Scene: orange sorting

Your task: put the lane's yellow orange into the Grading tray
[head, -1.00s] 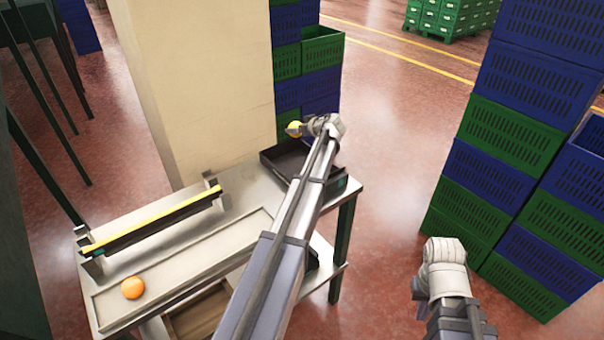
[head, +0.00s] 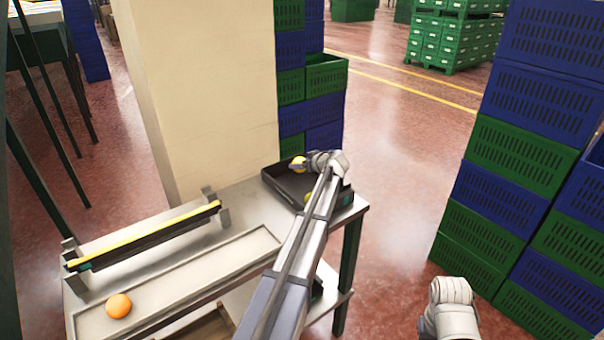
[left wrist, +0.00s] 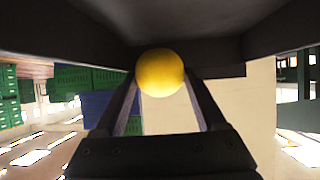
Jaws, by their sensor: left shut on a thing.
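The yellow orange (head: 299,161) is held between the fingers of my left gripper (head: 296,165), over the dark tray (head: 279,183) at the far end of the table. In the left wrist view the yellow orange (left wrist: 160,73) sits between both fingertips, with dark tray walls (left wrist: 75,40) close around it. I cannot tell whether it touches the tray floor. My left forearm hides the tray's near right part. My right arm shows at the lower right, but its gripper fingers do not show.
A deeper-coloured orange (head: 119,306) lies at the near left end of the pale lane (head: 200,275). A yellow-topped rail (head: 150,236) runs behind it. A cream pillar (head: 205,100) stands behind the table. Stacked blue and green crates (head: 510,160) stand at the right, with open floor between.

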